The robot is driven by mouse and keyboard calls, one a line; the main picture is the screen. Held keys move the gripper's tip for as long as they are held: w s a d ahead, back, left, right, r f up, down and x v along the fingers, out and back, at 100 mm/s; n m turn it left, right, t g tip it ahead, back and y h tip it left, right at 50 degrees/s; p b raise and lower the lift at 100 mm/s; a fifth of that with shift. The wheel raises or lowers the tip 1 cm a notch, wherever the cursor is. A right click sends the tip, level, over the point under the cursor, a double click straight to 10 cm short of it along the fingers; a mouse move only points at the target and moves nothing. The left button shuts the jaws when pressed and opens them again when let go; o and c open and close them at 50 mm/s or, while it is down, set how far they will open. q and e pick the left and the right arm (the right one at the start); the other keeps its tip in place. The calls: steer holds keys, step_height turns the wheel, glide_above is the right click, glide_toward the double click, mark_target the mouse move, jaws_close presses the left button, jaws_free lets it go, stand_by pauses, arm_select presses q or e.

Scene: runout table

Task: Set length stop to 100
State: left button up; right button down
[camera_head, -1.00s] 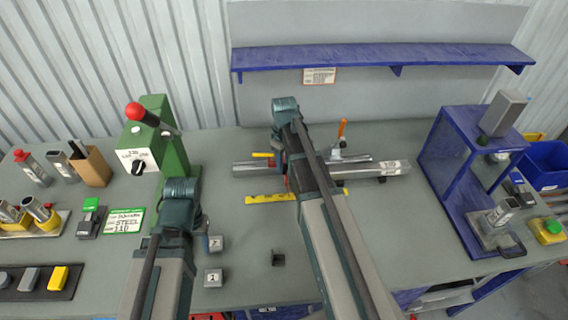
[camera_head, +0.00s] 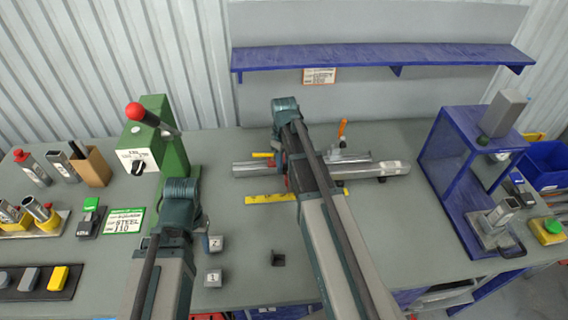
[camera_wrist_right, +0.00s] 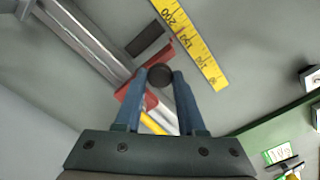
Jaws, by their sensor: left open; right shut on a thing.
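My right gripper (camera_wrist_right: 160,78) is shut on a dark round knob (camera_wrist_right: 160,75) in the right wrist view. The red length stop (camera_wrist_right: 134,92) lies beside the knob, on the metal rail (camera_wrist_right: 88,42). A thin red edge points toward the yellow scale (camera_wrist_right: 190,42), roughly between its 200 and 150 marks. In the head view my right arm covers much of the rail and stop; the yellow scale (camera_head: 268,198) lies in front of the rail. My left gripper (camera_head: 205,228) is open, mostly hidden by its own wrist, near small grey numbered blocks.
A green machine (camera_head: 170,150) with a red-knobbed lever stands left of the rail. A sign (camera_head: 125,221) reads STEEL 110. A blue frame (camera_head: 450,170) stands to the right.

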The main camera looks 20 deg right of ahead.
steer(key=w+a, duration=0.2)
steer(key=a, duration=0.5)
steer(key=c, duration=0.5)
jaws_free()
step_height(320, 180, up, 14)
steer(key=p, duration=1.3)
steer(key=shift+p, duration=0.4)
